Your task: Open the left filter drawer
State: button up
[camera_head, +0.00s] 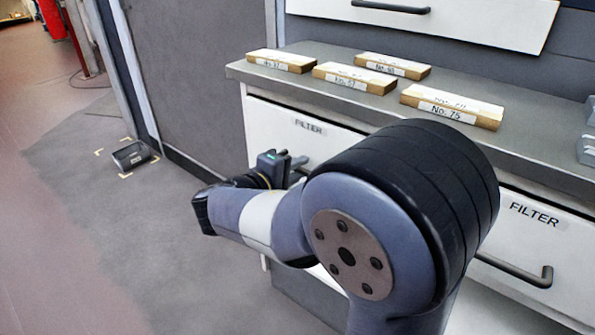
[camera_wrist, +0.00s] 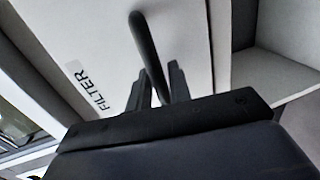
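The left filter drawer (camera_head: 265,125) has a white front labelled FILTER, below the grey counter at its left end. Its front looks flush with the cabinet, and my arm hides much of it. Its dark bar handle (camera_wrist: 148,45) shows in the wrist view, running down between my fingers. My gripper (camera_head: 292,162) is at this handle in the head view. In the wrist view my gripper (camera_wrist: 158,72) has one finger on each side of the bar, with a small gap showing, so it looks open around the handle.
A second FILTER drawer (camera_head: 535,245) with a dark handle is at the right. Several labelled wooden blocks (camera_head: 452,106) lie on the counter (camera_head: 330,60). A white drawer (camera_head: 470,18) is above. A dark object (camera_head: 131,155) sits on the floor at left, where the floor is otherwise mostly clear.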

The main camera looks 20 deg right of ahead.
jog(key=shift+c, duration=0.6)
grip_shut()
jog(key=shift+a, duration=0.1)
